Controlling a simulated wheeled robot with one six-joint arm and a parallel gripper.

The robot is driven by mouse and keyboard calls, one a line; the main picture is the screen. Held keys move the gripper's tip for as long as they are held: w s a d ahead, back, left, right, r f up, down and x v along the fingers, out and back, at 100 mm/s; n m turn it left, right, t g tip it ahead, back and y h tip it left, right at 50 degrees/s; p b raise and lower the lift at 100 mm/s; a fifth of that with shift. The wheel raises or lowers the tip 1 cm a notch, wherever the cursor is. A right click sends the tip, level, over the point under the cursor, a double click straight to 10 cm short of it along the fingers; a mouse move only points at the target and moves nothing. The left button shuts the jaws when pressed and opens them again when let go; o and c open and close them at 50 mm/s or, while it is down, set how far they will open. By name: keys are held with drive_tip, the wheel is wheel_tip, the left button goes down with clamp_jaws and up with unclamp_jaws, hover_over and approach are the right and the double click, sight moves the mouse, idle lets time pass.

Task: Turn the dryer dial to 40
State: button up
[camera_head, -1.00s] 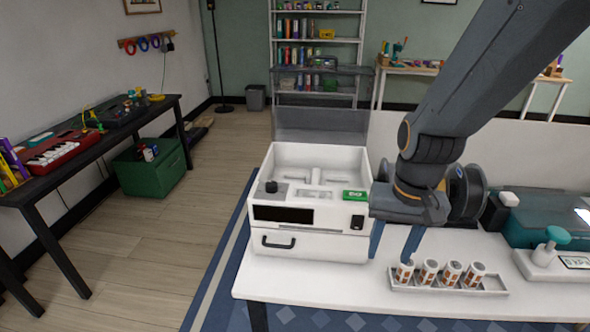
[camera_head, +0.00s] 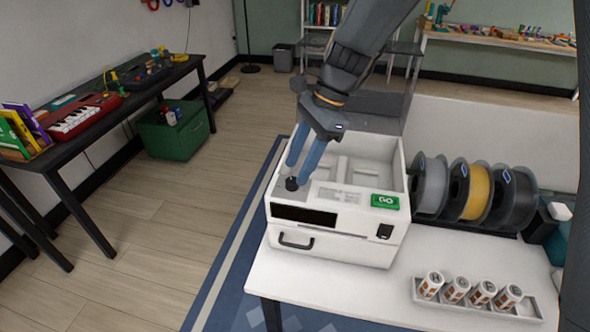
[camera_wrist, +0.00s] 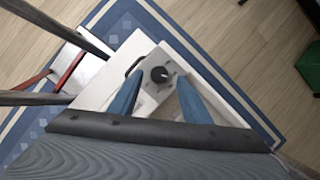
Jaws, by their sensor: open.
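The dryer (camera_head: 330,247) is a white box with an open top bay, a dark display, a green GO button and a front drawer handle. Its black dial (camera_head: 292,184) sits on a grey panel at the top front left corner. In the wrist view the dial (camera_wrist: 159,74) shows a light pointer line, and the marks around it are too small to read. My gripper (camera_head: 303,178) is open, its two blue fingers pointing down at the dial. In the wrist view the fingers stand on either side of the dial, apart from it; their height over the panel is hard to tell.
Filament spools (camera_head: 470,192) stand right of the dryer. A tray (camera_head: 500,309) of several small labelled jars lies on the white table (camera_head: 370,290) at front right. A dark side table (camera_head: 100,125) with a keyboard stands at left.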

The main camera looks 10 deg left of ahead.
sight(292, 180)
drive_tip(key=shift+x, duration=1.55)
drive_tip(key=shift+d, duration=0.1)
drive_tip(key=shift+c, duration=0.2)
drive_tip(key=c, duration=1)
